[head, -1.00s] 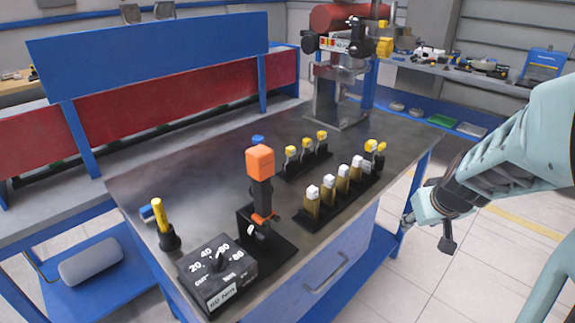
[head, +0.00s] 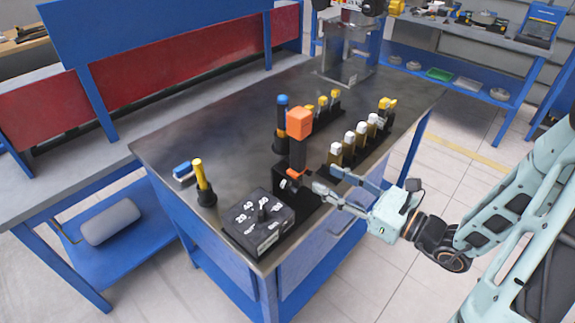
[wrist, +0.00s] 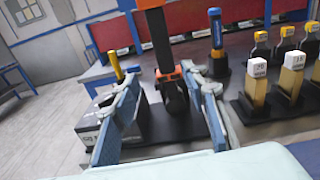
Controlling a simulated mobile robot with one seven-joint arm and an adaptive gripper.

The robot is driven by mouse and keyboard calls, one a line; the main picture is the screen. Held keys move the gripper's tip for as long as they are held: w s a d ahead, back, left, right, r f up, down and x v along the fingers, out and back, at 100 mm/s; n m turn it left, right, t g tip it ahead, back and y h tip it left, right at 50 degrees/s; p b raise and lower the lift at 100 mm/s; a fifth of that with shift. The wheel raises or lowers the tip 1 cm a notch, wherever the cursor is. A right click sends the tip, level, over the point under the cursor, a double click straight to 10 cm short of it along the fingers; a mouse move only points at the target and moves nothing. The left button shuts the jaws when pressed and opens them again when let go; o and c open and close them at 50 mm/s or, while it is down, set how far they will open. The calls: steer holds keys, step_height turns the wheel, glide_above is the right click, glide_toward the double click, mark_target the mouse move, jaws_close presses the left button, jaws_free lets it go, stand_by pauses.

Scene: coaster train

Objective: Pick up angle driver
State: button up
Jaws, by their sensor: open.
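The angle driver (head: 299,122), with an orange top, a black shaft and a small orange part lower down, stands upright in a black holder (head: 309,211) on the table. In the wrist view, the driver's black shaft (wrist: 160,36) rises between my two fingers, its top cut off by the frame. My gripper (head: 327,178) is open, at the table's front side and just right of the driver's lower part. In the wrist view, my gripper (wrist: 161,72) has its fingertips on either side of the lower orange part; contact cannot be told.
A black dial box (head: 258,222) stands left of the holder, with a yellow-handled tool (head: 200,182) behind it. A blue-topped tool (head: 282,118) stands behind the driver. White-capped bits (head: 350,140) stand in a rack to the right. The table's left rear (head: 215,135) is clear.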

mark_target(304, 162)
steer(key=shift+m+t, duration=0.3)
steer(key=x, duration=0.5)
steer(key=shift+w+d+r, duration=0.15)
steer(key=shift+w+r, duration=0.1)
steer(key=shift+r, duration=0.05)
steer(key=p+x, duration=0.1)
steer(key=x, duration=0.4)
steer(key=shift+w+a+f, duration=0.2)
steer(key=shift+w+a, duration=0.05)
steer(key=shift+a, duration=0.05)
jaws_close()
steer(key=shift+r, duration=0.1)
